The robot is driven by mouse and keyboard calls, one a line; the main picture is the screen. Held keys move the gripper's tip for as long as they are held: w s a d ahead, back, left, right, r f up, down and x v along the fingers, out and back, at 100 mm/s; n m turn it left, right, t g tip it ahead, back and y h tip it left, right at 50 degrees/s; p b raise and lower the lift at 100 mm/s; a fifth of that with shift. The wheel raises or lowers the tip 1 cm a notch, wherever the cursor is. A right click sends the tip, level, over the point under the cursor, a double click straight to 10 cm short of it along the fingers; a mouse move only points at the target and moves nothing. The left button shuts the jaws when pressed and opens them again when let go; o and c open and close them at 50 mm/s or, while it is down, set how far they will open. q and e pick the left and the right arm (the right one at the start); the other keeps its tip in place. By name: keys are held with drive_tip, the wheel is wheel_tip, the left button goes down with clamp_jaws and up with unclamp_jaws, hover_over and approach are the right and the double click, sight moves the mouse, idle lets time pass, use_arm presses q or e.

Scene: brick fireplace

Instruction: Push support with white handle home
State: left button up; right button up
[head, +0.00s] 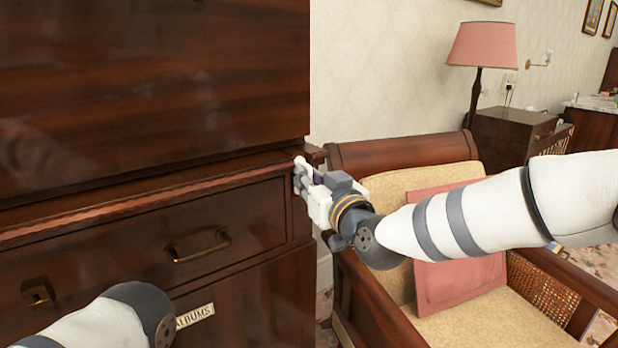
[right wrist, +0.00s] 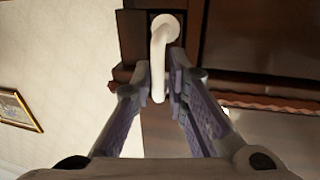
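The white handle (head: 301,163) sits at the right front corner of the dark wood cabinet, beside the drawer's upper right end. In the right wrist view the white handle (right wrist: 159,50) has a round base and a curved bar. The dark wood support (right wrist: 134,45) around its base shows only in part, and how far it sticks out is hard to tell. My right gripper (head: 305,185) is at the handle. In the wrist view its two fingertips (right wrist: 159,80) close in on both sides of the bar.
The cabinet has a drawer (head: 225,222) with a brass handle and an ALBUMS label (head: 195,316) below. An armchair (head: 400,155) with a pink cushion (head: 455,270) stands close at right, under my right arm. A pink lamp (head: 482,45) stands behind.

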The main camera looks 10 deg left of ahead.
drive_tip(key=shift+o, duration=1)
drive_tip(key=shift+w+d+r, duration=0.2)
drive_tip(key=shift+d, duration=0.05)
drive_tip(key=shift+a, duration=0.2)
